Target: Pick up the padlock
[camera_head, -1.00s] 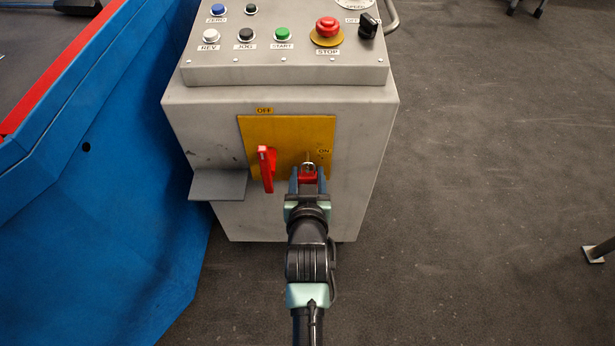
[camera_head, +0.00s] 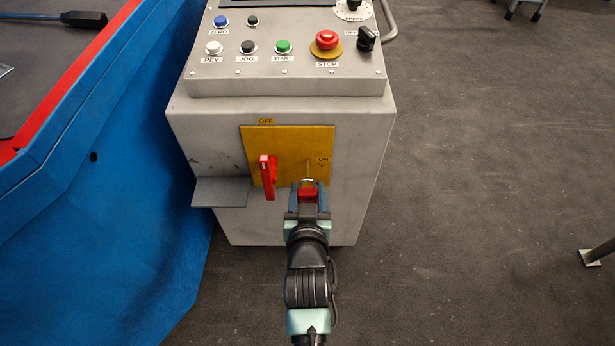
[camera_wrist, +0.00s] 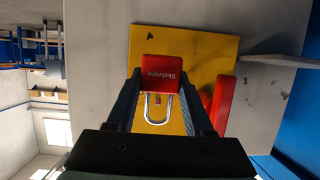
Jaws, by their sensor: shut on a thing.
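The padlock (camera_head: 307,194) has a red body and a silver U-shaped shackle. My gripper (camera_head: 307,200) is shut on its red body, in front of the yellow plate (camera_head: 285,150) on the grey control cabinet. In the wrist view the padlock (camera_wrist: 161,73) sits between the two fingertips of my gripper (camera_wrist: 161,85), with lettering on its face and its shackle (camera_wrist: 158,108) in clear view. In the head view the padlock appears just below the ON end of the plate, apart from the red switch handle (camera_head: 268,176).
The cabinet's sloped top (camera_head: 290,82) carries buttons and a red STOP knob (camera_head: 326,41). A grey shelf (camera_head: 220,191) juts out at the cabinet's lower left. A blue machine wall (camera_head: 100,220) stands at the left. The floor at the right is mostly clear.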

